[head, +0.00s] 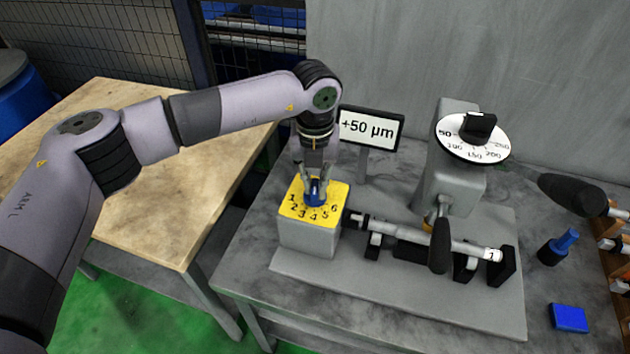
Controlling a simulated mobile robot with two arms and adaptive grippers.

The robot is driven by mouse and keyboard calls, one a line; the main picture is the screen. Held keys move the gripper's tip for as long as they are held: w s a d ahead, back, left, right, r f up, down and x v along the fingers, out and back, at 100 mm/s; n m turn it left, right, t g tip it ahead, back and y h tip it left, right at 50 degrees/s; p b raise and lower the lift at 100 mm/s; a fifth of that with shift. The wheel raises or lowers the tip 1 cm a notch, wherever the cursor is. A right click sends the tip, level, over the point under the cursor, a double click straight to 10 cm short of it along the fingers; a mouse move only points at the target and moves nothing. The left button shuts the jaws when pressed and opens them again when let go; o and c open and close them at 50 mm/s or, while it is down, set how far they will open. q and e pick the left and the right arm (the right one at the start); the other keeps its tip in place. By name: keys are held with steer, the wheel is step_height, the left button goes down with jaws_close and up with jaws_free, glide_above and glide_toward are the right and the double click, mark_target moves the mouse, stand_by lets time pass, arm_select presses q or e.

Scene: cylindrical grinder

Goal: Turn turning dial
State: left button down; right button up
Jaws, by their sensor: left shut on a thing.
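The turning dial (316,198) is a blue knob on a yellow plate (296,208) numbered 1 to 6, on top of a grey block at the left of the machine. My left gripper (317,188) comes down from above and its fingers are shut around the blue knob. The fingers hide part of the knob and some of the plate's back side, so I cannot tell which number the knob points to. My right gripper is not in view.
A display (369,128) behind the dial reads +50 µm. A white dial (473,137) with a black knob stands on a grey column. A shaft (470,247) lies across black supports. A blue-tipped tool (559,247) and a blue block (569,317) sit at the right.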

arm_select(q)
steer(key=shift+f+m+b, duration=0.15)
steer(key=shift+m+b, duration=0.25)
steer(key=shift+b, duration=0.3)
steer(key=shift+d+m+b, duration=0.1)
steer(key=shift+m+b, duration=0.9)
steer(key=shift+b, duration=0.15)
steer(key=shift+m+b, duration=0.8)
steer(key=shift+m, duration=0.1)
steer(key=shift+m+b, duration=0.4)
steer(key=shift+m, duration=0.2)
steer(key=shift+r, duration=0.2)
steer(key=c, duration=1.6)
jaws_free()
